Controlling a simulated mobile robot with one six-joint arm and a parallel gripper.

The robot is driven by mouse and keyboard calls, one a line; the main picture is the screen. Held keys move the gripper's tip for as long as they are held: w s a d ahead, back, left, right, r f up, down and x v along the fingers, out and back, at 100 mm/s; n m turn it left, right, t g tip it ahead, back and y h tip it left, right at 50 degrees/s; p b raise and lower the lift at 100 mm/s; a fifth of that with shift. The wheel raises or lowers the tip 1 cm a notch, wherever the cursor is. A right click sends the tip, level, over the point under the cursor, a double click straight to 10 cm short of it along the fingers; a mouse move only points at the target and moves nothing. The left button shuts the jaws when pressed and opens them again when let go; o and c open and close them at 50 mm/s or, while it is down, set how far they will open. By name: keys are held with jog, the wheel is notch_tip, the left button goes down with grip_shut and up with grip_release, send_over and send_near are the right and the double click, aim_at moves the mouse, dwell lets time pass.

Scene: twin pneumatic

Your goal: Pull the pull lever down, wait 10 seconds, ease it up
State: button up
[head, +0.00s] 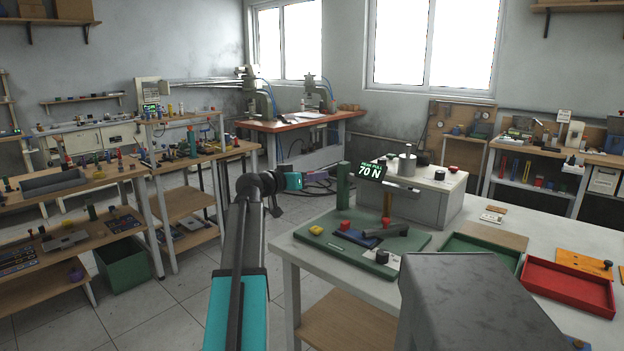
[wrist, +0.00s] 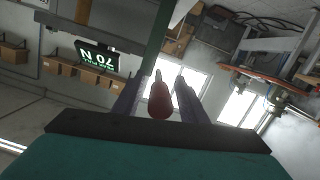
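The peak-pull display (head: 370,172) reads 70 N and stands beside an upright green post (head: 343,186) on the bench at right. It shows upside down in the wrist view (wrist: 98,57). My gripper (head: 322,178), teal with dark purple fingers, is just left of the post. In the wrist view, a red rounded knob (wrist: 160,101), apparently the pull lever's handle, lies between my two fingers (wrist: 166,92). The fingers stand apart, with a narrow gap seen on each side of the knob. The rest of the lever is hidden.
A green board (head: 320,236) with coloured buttons and a dark handle lies on the bench. A grey box (head: 428,200) with a metal cylinder stands behind it. Green and red trays (head: 568,290) are at right. Open floor lies left of the bench.

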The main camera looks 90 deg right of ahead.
jog(key=shift+a, duration=0.15)
jog(key=v, duration=1.3)
jog(key=shift+w+a, duration=0.2)
jog(key=shift+w, duration=0.05)
jog(key=shift+r, duration=0.1)
